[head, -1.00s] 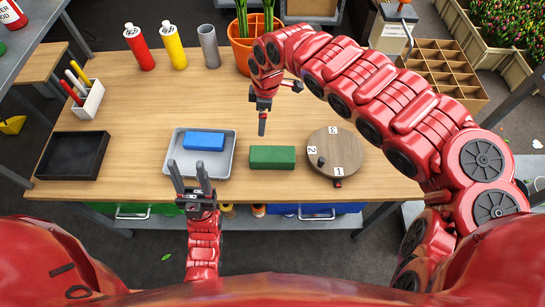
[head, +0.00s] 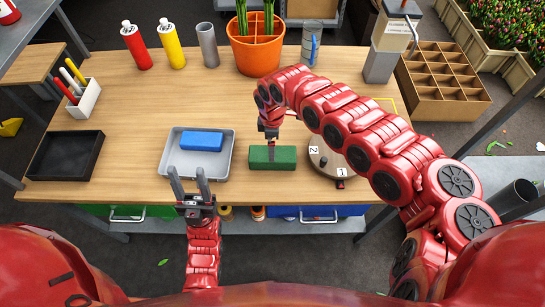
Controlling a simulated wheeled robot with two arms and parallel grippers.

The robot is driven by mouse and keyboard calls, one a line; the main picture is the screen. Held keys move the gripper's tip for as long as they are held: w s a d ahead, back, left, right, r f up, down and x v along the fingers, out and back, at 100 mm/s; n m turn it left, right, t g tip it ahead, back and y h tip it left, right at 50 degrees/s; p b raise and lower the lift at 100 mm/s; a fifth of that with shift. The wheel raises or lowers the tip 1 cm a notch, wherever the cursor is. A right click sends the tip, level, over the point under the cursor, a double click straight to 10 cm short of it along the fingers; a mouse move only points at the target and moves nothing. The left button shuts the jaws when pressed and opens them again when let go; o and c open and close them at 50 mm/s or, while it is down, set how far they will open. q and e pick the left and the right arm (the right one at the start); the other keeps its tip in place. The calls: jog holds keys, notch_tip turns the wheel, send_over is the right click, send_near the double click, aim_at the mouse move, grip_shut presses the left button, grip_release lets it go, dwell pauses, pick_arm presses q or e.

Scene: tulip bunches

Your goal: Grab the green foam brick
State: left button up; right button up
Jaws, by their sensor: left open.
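The green foam brick (head: 286,158) lies on the wooden table near its front edge, between the grey tray and the round turntable. My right gripper (head: 271,152) reaches down from above onto the brick. A dark finger overlaps its middle. The fingers show nearly in line, so I cannot tell whether they are apart or closed on it. My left gripper (head: 187,174) is open and empty at the table's front edge, in front of the grey tray, with its two fingers pointing up in the picture.
A blue brick (head: 202,141) lies in the grey tray (head: 183,172) left of the green one. The turntable (head: 320,168) with number labels stands close on the right, partly under my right arm. A black tray (head: 45,172) is at far left. The table's middle is clear.

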jog(key=shift+s+f+p, duration=0.1)
jog(key=shift+f+p, duration=0.2)
jog(key=shift+f, duration=0.05)
notch_tip(320, 180, down, 4)
jog(key=shift+r+p, duration=0.2)
jog(key=shift+p, duration=0.35)
jog(key=shift+d+f, duration=0.1)
jog(key=shift+f, duration=0.25)
jog(key=c, duration=1.1)
jog(key=shift+r, duration=0.15)
